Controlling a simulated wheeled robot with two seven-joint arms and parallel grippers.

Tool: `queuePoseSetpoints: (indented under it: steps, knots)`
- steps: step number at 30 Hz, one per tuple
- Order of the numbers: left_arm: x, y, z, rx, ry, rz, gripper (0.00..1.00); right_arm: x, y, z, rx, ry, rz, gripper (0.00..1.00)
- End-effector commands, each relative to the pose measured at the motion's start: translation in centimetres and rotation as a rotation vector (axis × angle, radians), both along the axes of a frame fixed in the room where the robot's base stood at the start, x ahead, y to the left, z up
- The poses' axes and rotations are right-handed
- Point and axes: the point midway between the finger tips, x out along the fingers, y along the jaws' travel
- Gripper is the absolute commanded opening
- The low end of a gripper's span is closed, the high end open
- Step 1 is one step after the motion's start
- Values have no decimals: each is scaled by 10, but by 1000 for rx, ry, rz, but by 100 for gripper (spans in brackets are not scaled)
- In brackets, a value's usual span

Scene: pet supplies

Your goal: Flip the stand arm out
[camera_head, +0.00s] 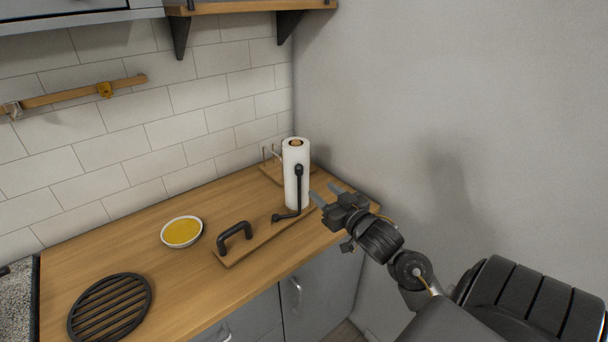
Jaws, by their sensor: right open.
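A white paper roll on a stand (295,172) stands upright at the back right of the counter. A thin black stand arm (299,188) runs upright along the roll's front, with its foot bent left onto the wooden board. My right gripper (325,193) is open and empty, just right of the roll and the stand arm. Its fingers point left and up, toward the wall corner. I cannot tell whether a finger touches the roll. My left gripper is not in view.
A wooden board with a black handle (234,236) lies in front of the stand. A white bowl with yellow content (182,231) and a round black grate (110,307) are on the counter (190,279) to the left. A grey wall (400,100) is close on the right.

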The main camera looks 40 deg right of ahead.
Motion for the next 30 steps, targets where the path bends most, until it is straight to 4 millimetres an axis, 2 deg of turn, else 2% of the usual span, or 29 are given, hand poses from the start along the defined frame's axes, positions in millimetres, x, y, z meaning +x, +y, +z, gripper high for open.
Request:
queuePoseSetpoints:
  steps: [12,16,21,30]
  knots:
    - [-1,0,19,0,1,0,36,71,-9,2,2,2,-2,45]
    - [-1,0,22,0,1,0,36,89,-11,2,1,1,0,45]
    - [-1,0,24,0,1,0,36,101,-12,0,-1,1,-1,45]
    - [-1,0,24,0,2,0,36,102,-13,-1,-1,2,-1,45]
